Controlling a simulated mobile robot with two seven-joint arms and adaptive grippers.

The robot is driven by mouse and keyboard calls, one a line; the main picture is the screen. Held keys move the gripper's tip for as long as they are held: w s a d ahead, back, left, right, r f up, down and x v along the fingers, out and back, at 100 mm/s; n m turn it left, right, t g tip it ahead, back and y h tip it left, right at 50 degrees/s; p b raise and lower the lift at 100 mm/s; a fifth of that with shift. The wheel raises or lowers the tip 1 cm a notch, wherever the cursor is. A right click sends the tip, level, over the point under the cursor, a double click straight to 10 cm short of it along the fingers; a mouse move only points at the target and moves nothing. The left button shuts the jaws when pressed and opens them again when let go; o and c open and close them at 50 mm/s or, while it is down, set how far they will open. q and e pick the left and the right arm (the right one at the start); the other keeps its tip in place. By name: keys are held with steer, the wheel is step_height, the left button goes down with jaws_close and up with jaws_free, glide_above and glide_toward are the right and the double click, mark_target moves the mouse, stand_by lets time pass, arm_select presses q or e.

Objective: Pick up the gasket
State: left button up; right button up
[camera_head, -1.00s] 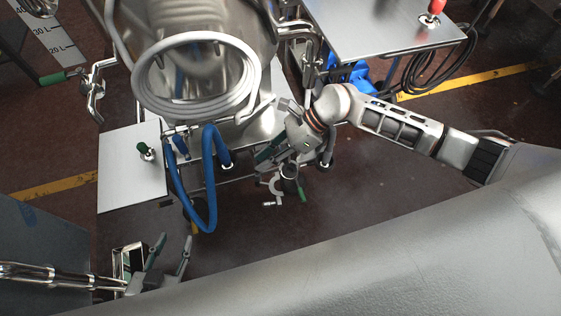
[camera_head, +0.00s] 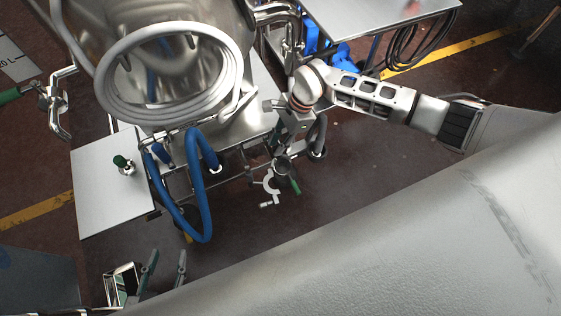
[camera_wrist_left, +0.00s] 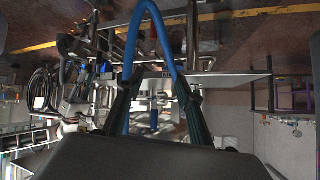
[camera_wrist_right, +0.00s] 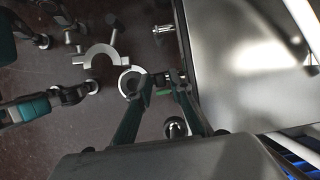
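I cannot pick out the gasket with certainty. A pale ring (camera_wrist_right: 123,80) shows at an open pipe end in the right wrist view, just left of my right fingertips; whether it is a gasket or the pipe's rim, I cannot tell. An open clamp (camera_wrist_right: 101,54) hangs beside it, also in the head view (camera_head: 271,184). My right gripper (camera_wrist_right: 162,84) has its fingers apart with no object clearly between them, near the pipe fitting and its green handle (camera_head: 295,186). My left gripper (camera_head: 168,256) is open and empty at the lower left, and its parted fingers show in the left wrist view (camera_wrist_left: 157,82).
A steel vessel with a coiled white hose (camera_head: 170,118) stands at the upper left. A blue hose (camera_head: 207,215) loops below it. A white side plate (camera_head: 108,195) carries a green-topped fitting (camera_head: 122,163). A steel table (camera_head: 380,20) is at the top right. The floor is free right of the clamp.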

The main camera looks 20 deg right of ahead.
steer(key=shift+a+f, duration=0.25)
steer(key=shift+f, duration=0.4)
steer(key=shift+r, duration=0.1)
jaws_close()
steer(key=shift+r, duration=0.1)
